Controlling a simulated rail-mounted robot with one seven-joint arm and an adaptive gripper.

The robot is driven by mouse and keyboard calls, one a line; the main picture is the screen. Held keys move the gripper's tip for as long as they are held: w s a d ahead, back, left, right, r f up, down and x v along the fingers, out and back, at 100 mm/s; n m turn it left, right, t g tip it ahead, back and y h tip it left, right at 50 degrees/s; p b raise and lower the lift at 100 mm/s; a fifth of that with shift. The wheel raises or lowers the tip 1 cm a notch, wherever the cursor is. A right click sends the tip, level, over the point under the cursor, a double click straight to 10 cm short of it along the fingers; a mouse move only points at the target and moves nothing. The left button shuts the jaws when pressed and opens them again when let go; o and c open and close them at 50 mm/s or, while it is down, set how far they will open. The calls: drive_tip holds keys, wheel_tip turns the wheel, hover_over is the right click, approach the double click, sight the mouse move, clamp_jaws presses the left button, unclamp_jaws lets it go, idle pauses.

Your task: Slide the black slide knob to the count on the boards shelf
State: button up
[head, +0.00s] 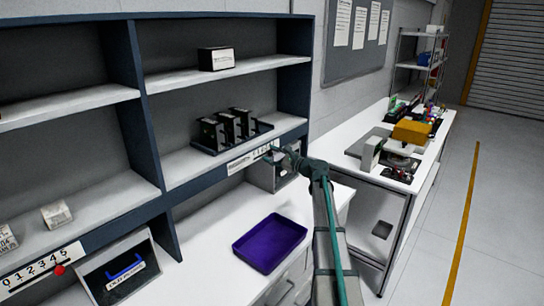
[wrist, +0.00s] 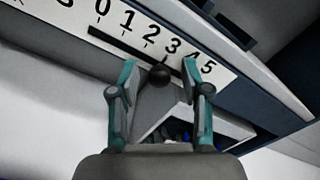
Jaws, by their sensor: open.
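The black slide knob (wrist: 160,75) is a round ball on a dark slot in a white number strip (wrist: 224,72), near the 3 in the wrist view; its exact mark is hard to tell. The strip also shows on the shelf's front edge in the head view (head: 240,164). My gripper (wrist: 158,68) is open, with one teal finger on each side of the knob; contact is unclear. In the head view, my gripper (head: 273,153) is at the strip's right part. Several black upright boards (head: 228,126) stand in a dark rack on the shelf (head: 185,170) above the strip.
A second strip with a red knob (head: 59,270) is at lower left. A small black-and-white box (head: 216,59) sits on the upper shelf. A grey open bin (head: 262,175) is below my gripper. A purple tray (head: 270,243) lies on the white counter (head: 205,265).

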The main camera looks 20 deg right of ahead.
drive_tip(key=v, duration=1.2)
